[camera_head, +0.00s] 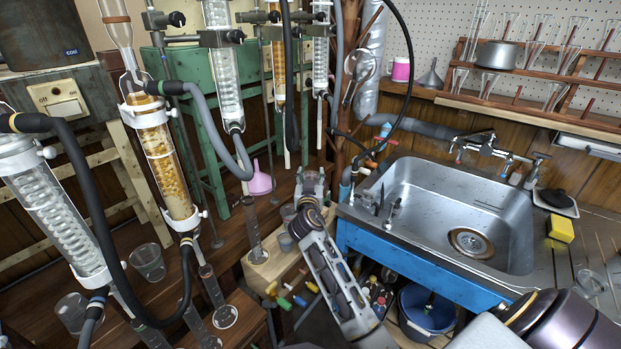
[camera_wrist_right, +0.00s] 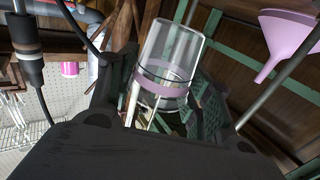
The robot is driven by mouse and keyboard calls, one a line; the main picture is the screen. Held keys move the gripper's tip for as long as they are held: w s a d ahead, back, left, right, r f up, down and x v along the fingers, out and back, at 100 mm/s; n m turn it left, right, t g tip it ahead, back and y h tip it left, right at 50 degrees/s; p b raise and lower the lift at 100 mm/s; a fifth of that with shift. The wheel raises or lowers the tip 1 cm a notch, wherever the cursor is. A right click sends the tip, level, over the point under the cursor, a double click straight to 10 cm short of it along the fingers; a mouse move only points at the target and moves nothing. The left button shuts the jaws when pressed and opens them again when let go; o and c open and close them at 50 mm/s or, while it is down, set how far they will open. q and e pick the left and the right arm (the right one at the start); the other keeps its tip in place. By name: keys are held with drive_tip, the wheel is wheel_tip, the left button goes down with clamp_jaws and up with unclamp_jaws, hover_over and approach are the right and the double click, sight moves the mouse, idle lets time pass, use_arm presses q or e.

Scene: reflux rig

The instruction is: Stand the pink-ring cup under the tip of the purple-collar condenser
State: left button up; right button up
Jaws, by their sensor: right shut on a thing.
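The pink-ring cup (camera_wrist_right: 168,58) is a clear glass cup with a pale pink band. In the right wrist view it stands tilted between the green-padded fingers of my right gripper (camera_wrist_right: 163,98). The gripper is shut on it. In the head view, my right gripper (camera_head: 311,189) is raised in the middle, near the wooden block, with the cup barely readable there. Several condensers hang at the left and back, including a clear coiled one (camera_head: 222,80) and an amber-filled one (camera_head: 160,150). I cannot make out a purple collar on any. My left gripper is not in view.
Glass cylinders (camera_head: 252,228) and a clear cup (camera_head: 148,262) stand on the wooden bench. Black and grey hoses (camera_head: 120,255) loop between the condensers. A steel sink (camera_head: 455,210) is at the right.

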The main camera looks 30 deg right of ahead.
drive_tip(key=shift+f+b, duration=0.7)
drive_tip(key=shift+f, duration=0.65)
drive_tip(key=shift+f+b, duration=0.5)
drive_tip(key=shift+f, duration=0.1)
drive_tip(key=shift+d, duration=0.1)
drive_tip(key=shift+w+d, duration=0.2)
drive_tip(key=shift+w, duration=0.1)
drive_tip(key=shift+s+d+p+x, duration=0.2)
drive_tip(key=shift+d+x, duration=0.1)
drive_tip(key=shift+x, duration=1.35)
drive_tip(key=shift+s+d+p+x, duration=0.2)
drive_tip(key=shift+d+x, duration=0.15)
drive_tip(key=shift+x, duration=1.35)
drive_tip(key=shift+s+d+p+x, duration=0.1)
drive_tip(key=shift+s+d+x, duration=0.2)
drive_tip(key=shift+x, duration=1.35)
drive_tip(key=shift+f+b, duration=0.2)
drive_tip(key=shift+b, duration=0.4)
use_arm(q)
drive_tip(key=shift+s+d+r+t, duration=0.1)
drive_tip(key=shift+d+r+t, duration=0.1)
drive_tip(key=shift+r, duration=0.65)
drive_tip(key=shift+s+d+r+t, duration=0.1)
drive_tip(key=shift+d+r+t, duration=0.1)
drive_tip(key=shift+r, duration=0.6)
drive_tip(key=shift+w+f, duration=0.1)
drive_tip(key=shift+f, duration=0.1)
use_arm(e)
drive_tip(key=shift+a+f, duration=0.1)
